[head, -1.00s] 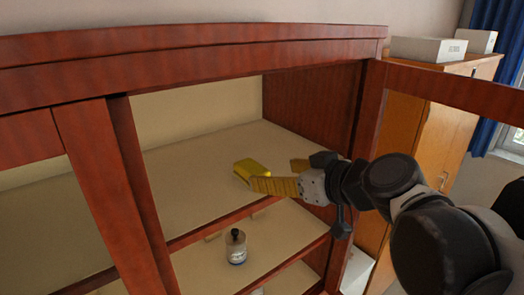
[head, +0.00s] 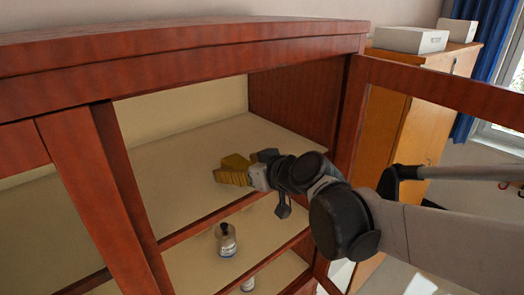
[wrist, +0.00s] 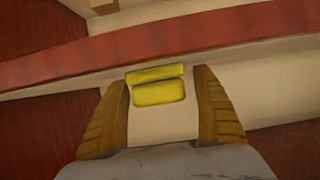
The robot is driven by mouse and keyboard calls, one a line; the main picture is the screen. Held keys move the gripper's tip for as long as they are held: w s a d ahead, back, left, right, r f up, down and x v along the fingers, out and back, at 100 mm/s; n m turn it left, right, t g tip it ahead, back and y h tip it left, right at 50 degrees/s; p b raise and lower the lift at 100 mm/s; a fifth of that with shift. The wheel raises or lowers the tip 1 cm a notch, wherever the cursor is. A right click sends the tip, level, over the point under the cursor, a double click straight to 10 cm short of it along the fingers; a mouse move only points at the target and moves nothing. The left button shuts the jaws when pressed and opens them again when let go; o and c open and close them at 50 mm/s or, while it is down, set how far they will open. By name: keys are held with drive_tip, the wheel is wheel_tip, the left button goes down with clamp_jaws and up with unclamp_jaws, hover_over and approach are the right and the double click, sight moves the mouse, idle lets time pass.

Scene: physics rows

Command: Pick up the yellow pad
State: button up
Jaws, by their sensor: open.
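The yellow pad (wrist: 159,92) lies on the cabinet's upper shelf and shows whole in the wrist view. It sits centred between the two ribbed fingers of my gripper (wrist: 160,78), with bare shelf visible between it and each finger. In the head view my gripper (head: 232,170) is inside the cabinet over the upper shelf. There its fingers largely cover the pad, and I cannot clearly tell pad from finger. My gripper is open and holds nothing.
The red-brown cabinet frame (head: 185,52) borders the opening above and at the sides. A small bottle with a dark cap (head: 226,241) stands on the shelf below. The upper shelf (head: 178,200) is otherwise clear. White boxes (head: 410,39) sit on a wooden cabinet at right.

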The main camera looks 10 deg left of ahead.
drive_tip(key=shift+s, duration=0.15)
drive_tip(key=shift+d, duration=0.1)
drive_tip(key=shift+c, duration=0.8)
drive_tip(key=c, duration=1.2)
drive_tip(key=shift+r, duration=0.1)
